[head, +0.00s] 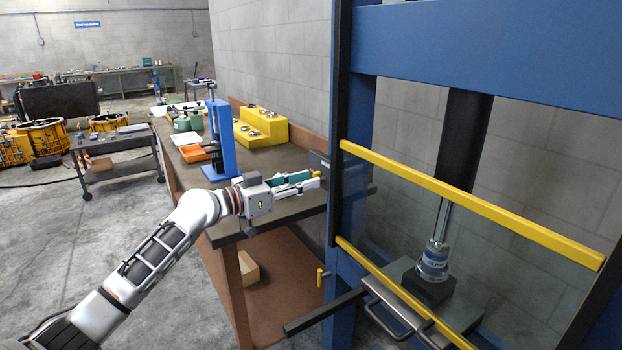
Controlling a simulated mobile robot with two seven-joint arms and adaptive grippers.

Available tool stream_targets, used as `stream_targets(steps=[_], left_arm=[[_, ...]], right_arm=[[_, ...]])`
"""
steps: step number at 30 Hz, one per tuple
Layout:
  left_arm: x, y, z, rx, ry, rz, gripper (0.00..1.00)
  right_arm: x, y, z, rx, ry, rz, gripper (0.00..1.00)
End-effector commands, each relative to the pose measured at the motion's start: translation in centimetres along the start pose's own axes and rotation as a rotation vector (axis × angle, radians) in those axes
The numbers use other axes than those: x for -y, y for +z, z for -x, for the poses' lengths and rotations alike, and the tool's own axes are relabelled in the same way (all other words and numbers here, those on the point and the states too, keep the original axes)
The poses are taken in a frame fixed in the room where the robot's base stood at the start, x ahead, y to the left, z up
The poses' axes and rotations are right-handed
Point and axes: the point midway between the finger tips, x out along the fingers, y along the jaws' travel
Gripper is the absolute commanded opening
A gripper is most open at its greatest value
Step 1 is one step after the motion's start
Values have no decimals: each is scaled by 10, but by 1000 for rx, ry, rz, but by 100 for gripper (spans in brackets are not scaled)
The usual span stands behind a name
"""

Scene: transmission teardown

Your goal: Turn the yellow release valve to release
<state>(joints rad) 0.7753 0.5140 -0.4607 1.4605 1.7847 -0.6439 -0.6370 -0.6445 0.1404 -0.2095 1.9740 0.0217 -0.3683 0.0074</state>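The yellow release valve (320,277) is a small yellow handle at the lower left side of the blue press frame (342,300). My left gripper (314,182) is at the end of the arm from the left, beside the press's dark left edge and above the valve, apart from it. Its fingers are seen from the side and are small, so I cannot tell whether they are open or shut. My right gripper is not in view.
Yellow guard bars (470,205) cross the press front, with a metal part (434,262) on a dark block inside. The workbench (277,238) behind my arm holds a blue stand (221,140) and a yellow stepped block (262,127).

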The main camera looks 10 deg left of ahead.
Motion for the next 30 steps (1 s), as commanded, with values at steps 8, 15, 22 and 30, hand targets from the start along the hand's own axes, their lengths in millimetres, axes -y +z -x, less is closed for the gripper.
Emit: stream_targets(steps=[8, 15, 22, 30], left_arm=[[0, 1, -22, 1, -1, 1, 26], [0, 1, -23, 1, -1, 1, 26], [0, 1, -22, 1, -1, 1, 0], [1, 1, -22, 1, -1, 25, 0]], right_arm=[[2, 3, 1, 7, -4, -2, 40], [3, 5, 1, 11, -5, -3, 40], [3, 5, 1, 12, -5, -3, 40], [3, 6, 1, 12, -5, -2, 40]])
